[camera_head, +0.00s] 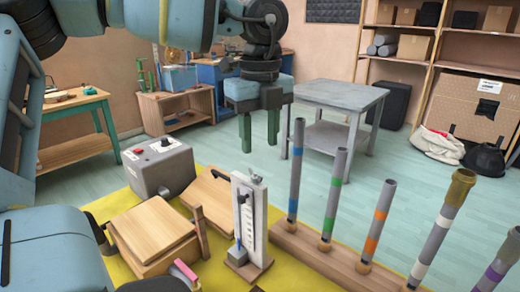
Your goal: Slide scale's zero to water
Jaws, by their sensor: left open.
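A white upright scale board (259,218) with dark graduation marks stands on a small wooden base (249,266) on the yellow mat, near the picture's middle. A narrow tube with a blue part (238,228) runs along its left side. The water level and the scale's zero are too small to tell. My left gripper (259,133) hangs above and behind the scale board in the picture, its green fingers pointing down. The fingers are apart with nothing between them, and they do not touch the scale. My right gripper is not in view.
Several colour-banded tubes (333,193) stand in a wooden rail (330,262) right of the scale. A grey box with knobs (158,168), a wooden box (153,228) and a tilted wooden board (211,196) stand to its left. A grey table (332,94) is behind.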

